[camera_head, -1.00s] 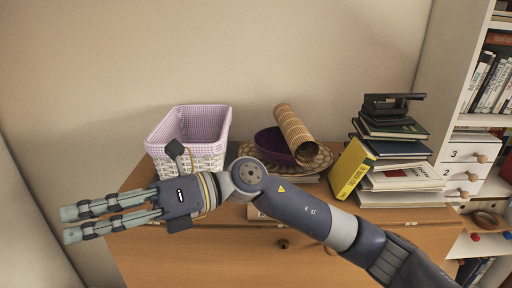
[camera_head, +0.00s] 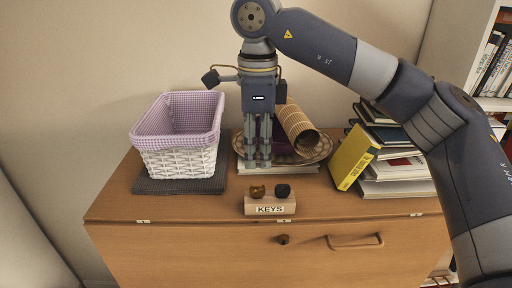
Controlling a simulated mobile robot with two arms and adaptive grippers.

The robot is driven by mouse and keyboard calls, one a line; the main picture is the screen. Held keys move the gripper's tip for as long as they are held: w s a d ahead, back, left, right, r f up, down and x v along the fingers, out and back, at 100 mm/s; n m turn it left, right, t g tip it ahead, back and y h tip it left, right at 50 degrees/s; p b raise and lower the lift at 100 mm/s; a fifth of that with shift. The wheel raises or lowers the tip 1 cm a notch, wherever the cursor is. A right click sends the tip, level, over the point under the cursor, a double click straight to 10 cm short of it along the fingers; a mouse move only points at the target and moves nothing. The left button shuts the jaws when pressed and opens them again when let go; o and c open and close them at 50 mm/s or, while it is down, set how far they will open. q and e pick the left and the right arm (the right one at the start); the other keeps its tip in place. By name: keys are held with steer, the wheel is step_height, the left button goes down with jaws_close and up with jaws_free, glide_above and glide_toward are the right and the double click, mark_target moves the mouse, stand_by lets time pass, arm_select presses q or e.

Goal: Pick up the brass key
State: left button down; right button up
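A small wooden block labelled KEYS (camera_head: 270,207) stands near the front of the cabinet top. On it are a small brass-coloured piece (camera_head: 257,191) at the left and a black piece (camera_head: 283,191) at the right. The brass piece looks like the head of the brass key; its shape is too small to make out. My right gripper (camera_head: 257,164) points down, above and behind the block, with its fingertips apart from the brass piece. Its fingers are seen nearly edge-on, look open and hold nothing. My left gripper is not in view.
A white wicker basket with a lilac lining (camera_head: 180,160) stands on a dark mat (camera_head: 160,186) to the left. A rolled bamboo mat (camera_head: 296,128) and a woven tray (camera_head: 318,150) are behind my gripper. A yellow book (camera_head: 353,158) leans on stacked books at right.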

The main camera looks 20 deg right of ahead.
step_height(320, 180, down, 6)
steer(key=b, duration=0.4)
steer(key=shift+f, duration=0.2)
steer(key=shift+f+b, duration=0.8)
steer(key=shift+f, duration=0.15)
steer(key=shift+c, duration=0.6)
jaws_close()
steer(key=shift+r, duration=0.1)
steer(key=shift+r+p, duration=2.4)
steer(key=shift+r, duration=0.6)
